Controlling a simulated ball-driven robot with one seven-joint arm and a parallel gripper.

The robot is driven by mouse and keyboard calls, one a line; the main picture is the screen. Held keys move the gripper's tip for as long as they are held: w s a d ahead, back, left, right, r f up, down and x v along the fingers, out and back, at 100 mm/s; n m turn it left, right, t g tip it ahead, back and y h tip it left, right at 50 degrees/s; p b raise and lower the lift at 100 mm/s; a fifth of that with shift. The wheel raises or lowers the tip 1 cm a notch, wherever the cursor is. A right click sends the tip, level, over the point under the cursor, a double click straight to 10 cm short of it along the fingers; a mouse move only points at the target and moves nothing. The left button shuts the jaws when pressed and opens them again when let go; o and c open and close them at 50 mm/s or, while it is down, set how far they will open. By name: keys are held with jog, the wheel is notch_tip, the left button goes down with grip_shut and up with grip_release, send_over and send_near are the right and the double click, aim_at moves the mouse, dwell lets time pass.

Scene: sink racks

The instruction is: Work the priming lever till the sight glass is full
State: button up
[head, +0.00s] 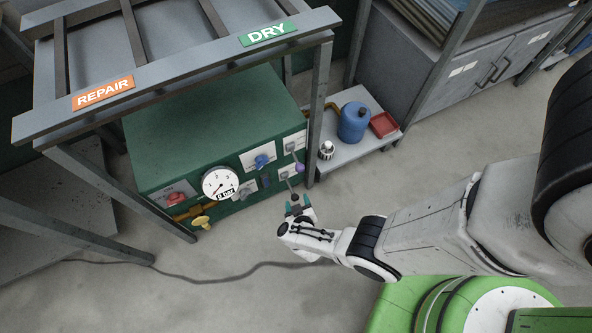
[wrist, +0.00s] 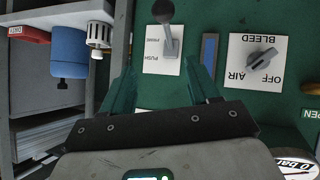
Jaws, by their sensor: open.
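The priming lever (wrist: 170,40) is a grey arm with a dark ball end on a white plate marked PUSH and PRIME.
The gauge (head: 220,183) reads 0 bar. A shelf (head: 345,150) holding a blue container (head: 353,122) stands right; a post (head: 319,110) is near.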

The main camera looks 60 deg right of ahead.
jog(key=shift+p+v, duration=0.65)
jog(key=shift+v, duration=0.9)
jog(key=shift+f, duration=0.1)
jog(key=w+a+r+n+t+y+p, duration=0.45)
jog(key=w+a+r+y, duration=0.55)
jog(key=w+a+r, duration=0.35)
jog(key=s+r+n+g+y+p, duration=0.1)
jog(key=s+r+n+g, duration=0.1)
jog(key=r, duration=0.5)
jog(key=s+r+n+g+y+p, duration=0.2)
jog(key=s+r+g, duration=0.1)
jog(key=r, duration=0.4)
jog(key=shift+s+a+n+y, duration=0.3)
jog(key=shift+s+a+n, duration=0.05)
jog(key=shift+s, duration=0.5)
jog(key=s+d+r+m+g+h+p, duration=0.1)
jog(key=s+d+r, duration=0.2)
jog(key=s+r, duration=0.1)
jog(key=s+d+r+g+h+p, duration=0.1)
jog(key=s+d+r+g+h, duration=0.1)
jog(key=s+d+r, duration=0.2)
jog(key=s+d+r+m+g+h+p, duration=0.1)
jog(key=s+d+r+g+h, duration=0.1)
jog(key=s+r, duration=0.4)
jog(key=shift+s+d+r+m, duration=0.1)
jog(key=shift+d+r+m, duration=0.2)
jog(key=shift+d+r, duration=0.45)
jog(key=shift+a, duration=0.1)
